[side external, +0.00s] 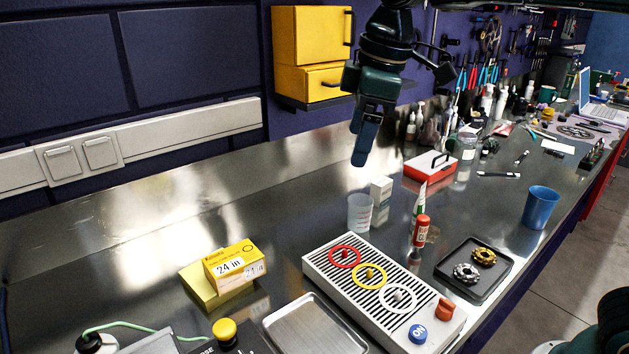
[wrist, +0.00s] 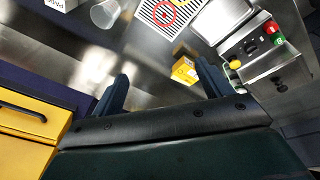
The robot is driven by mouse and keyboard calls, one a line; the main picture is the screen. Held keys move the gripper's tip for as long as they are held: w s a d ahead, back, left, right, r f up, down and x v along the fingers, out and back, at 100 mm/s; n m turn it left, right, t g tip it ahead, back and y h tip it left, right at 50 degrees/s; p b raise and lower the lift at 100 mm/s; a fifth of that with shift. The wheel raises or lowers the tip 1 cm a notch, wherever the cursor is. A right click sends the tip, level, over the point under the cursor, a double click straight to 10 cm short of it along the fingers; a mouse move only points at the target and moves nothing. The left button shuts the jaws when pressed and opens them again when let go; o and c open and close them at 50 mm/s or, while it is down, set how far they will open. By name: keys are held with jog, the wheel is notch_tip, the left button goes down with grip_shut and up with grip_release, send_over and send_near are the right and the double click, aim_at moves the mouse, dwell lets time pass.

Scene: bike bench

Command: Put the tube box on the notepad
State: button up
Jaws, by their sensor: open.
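The tube box (side external: 236,266), yellow with a white "24 in" label, is at the lower left of the side view. It rests on the yellow notepad (side external: 201,287), whose left part shows beside the box; the rest is hidden under or behind it. The tube box also shows in the wrist view (wrist: 184,70), small and near the right finger. My gripper (side external: 362,155) is high above the bench, to the right of the box and well apart from it. In the wrist view my gripper (wrist: 163,70) has its fingers wide apart with nothing held.
A grooved panel with coloured rings (side external: 375,286) and a metal tray (side external: 315,327) are right of the box. A clear cup (side external: 360,213), white carton (side external: 381,191) and red bottle (side external: 421,231) stand behind. Bare bench lies left of the notepad.

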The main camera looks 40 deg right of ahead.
jog(key=s+d+f+m+t, duration=0.1)
jog(key=s+d+f+m, duration=0.1)
jog(key=s, duration=0.5)
jog(key=s+d+f+m+t, duration=0.1)
jog(key=s+d+f+m, duration=0.2)
jog(key=s, duration=0.4)
jog(key=s+d+f+m+t, duration=0.1)
jog(key=s+d+f+m, duration=0.1)
jog(key=s+d+m, duration=0.2)
jog(key=s+d, duration=0.2)
jog(key=s, duration=0.2)
jog(key=shift+d+f+m+h, duration=0.2)
jog(key=shift+f+m+h, duration=0.1)
jog(key=shift+f, duration=0.1)
